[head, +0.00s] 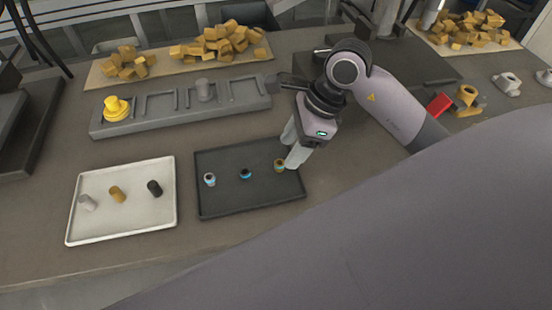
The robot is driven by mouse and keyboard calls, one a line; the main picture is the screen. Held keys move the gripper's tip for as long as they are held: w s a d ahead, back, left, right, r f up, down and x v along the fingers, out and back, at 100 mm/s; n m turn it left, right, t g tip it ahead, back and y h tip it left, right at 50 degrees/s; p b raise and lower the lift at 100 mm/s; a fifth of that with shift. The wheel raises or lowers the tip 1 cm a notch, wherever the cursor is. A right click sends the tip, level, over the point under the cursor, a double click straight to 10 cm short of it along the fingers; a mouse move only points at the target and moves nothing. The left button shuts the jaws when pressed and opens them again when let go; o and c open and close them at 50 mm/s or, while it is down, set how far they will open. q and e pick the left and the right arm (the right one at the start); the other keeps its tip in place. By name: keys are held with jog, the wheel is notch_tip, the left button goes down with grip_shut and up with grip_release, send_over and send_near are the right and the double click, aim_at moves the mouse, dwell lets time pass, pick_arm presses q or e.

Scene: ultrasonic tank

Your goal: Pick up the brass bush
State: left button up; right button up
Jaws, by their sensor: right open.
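A brass-coloured ring-like piece with a blue-green middle (279,166) stands at the right end of the dark tray (225,207). A plain brass-coloured cylinder (117,194) is in the middle of the white tray (120,232); I cannot tell for certain which of the two is the brass bush. My right gripper (286,152) is open over the right end of the dark tray. Its fingertips are close beside the ring-like piece; I cannot tell if they touch it. My left gripper is out of view.
The dark tray also holds a pale piece (210,179) and a black one (246,174), both with blue. The white tray holds a grey cylinder (87,202) and a black one (154,188). Behind stands a grey slotted rack (130,126) with a yellow piece (117,107).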

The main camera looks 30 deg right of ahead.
aim_at(279, 163)
jog(key=shift+w+p+x, duration=0.15)
jog(key=shift+p+x, duration=0.05)
jog(key=shift+x, duration=1.15)
jog(key=shift+w+p+x, duration=0.15)
jog(key=shift+x, duration=1.2)
jog(key=shift+d, duration=0.1)
grip_shut()
